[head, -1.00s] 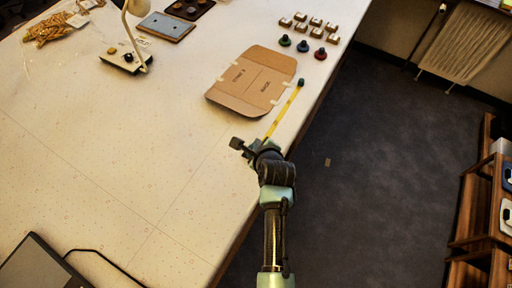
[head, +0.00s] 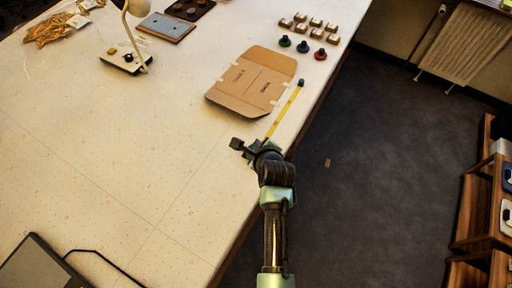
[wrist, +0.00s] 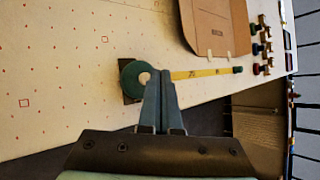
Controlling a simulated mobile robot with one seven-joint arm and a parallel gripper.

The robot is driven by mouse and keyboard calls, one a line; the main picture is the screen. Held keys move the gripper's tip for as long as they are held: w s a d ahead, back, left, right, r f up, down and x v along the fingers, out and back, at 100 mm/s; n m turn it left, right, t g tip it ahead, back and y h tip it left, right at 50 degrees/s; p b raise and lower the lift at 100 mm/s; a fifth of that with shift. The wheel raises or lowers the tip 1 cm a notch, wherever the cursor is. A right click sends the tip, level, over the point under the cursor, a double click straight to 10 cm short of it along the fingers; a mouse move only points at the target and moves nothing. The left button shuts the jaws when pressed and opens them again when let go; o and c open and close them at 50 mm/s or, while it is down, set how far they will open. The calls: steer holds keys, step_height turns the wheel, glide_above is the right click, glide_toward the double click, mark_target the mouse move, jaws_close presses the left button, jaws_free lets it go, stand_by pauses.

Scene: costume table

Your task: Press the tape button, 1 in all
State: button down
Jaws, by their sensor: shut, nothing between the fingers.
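A round dark green tape measure (wrist: 130,77) lies on the table, with a pale round button (wrist: 144,78) on its top. Its yellow tape (wrist: 200,73) is pulled out to the right in the wrist view; the tape also shows in the head view (head: 284,112), ending in a dark tip near the table edge. My gripper (wrist: 160,73) is shut and empty, its fingertips at the right side of the case, just right of the button in the picture. I cannot tell whether they touch it. In the head view my arm hides most of the case.
A flattened brown cardboard box (head: 250,80) lies beside the tape. Several small stamp-like blocks (head: 302,33) and coloured knobs (head: 302,46) stand beyond it. A lamp base (head: 125,60) stands far left.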

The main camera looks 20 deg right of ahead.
steer(key=shift+f, duration=0.15)
stand_by(0.5)
steer(key=shift+f, duration=0.3)
steer(key=shift+f+b, duration=0.4)
steer(key=shift+f, duration=0.05)
stand_by(0.8)
steer(key=shift+r, duration=0.15)
steer(key=shift+r+p, duration=0.75)
steer(key=shift+p, duration=0.2)
step_height(320, 180, up, 5)
steer(key=p, duration=0.5)
